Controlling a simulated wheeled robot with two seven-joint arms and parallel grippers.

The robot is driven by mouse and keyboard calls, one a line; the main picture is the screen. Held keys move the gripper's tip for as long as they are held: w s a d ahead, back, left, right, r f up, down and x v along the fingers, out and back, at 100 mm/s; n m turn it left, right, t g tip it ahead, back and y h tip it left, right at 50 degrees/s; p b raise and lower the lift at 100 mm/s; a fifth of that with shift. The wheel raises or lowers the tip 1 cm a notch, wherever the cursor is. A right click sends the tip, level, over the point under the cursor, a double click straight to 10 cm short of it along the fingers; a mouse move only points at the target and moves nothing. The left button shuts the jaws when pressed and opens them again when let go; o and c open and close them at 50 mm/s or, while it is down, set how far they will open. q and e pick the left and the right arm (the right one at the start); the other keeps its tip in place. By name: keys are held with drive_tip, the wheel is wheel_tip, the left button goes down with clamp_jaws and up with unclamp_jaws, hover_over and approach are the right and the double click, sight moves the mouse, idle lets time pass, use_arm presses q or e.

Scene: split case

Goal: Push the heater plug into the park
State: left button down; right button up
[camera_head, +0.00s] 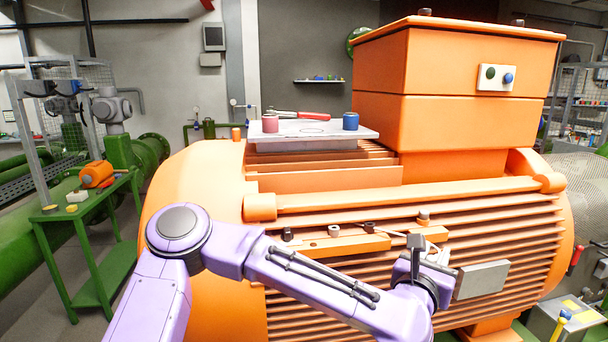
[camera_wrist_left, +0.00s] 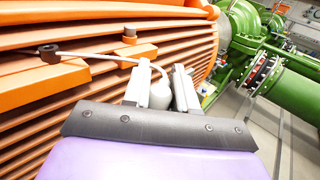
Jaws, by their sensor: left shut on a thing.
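The heater plug (camera_wrist_left: 160,92) is a pale grey rounded body with a white cable (camera_wrist_left: 105,56), seen in the left wrist view. My left gripper (camera_wrist_left: 164,80) is shut on it, one finger on each side. In the head view my left gripper (camera_head: 428,252) is in front of the motor's ribbed side, at the right end of an orange rail (camera_head: 350,243). The plug is mostly hidden there by the gripper. A black clip (camera_wrist_left: 47,52) guides the cable on the rail. I cannot tell which fitting is the park. My right gripper is not in view.
A large orange motor (camera_head: 200,200) fills the middle. A grey box (camera_head: 482,280) sits on its side, right of the gripper. A plate (camera_head: 350,132) on top carries a red cup, a blue cup and a red-handled tool. A green cart (camera_head: 75,215) stands left.

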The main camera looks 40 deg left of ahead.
use_arm(q)
drive_tip(key=w+a+r+p, duration=0.1)
drive_tip(key=a+r+p, duration=0.3)
drive_tip(key=a, duration=0.7)
drive_tip(key=a+r+p, duration=0.3)
drive_tip(key=a+r, duration=0.3)
drive_tip(key=a, duration=0.6)
drive_tip(key=f+b, duration=0.5)
drive_tip(key=b, duration=0.1)
drive_tip(key=shift+d+f, duration=0.2)
drive_tip(key=shift+d, duration=0.1)
drive_tip(key=shift+f, duration=0.55)
drive_tip(key=shift+f, duration=0.8)
idle(0.6)
idle(0.4)
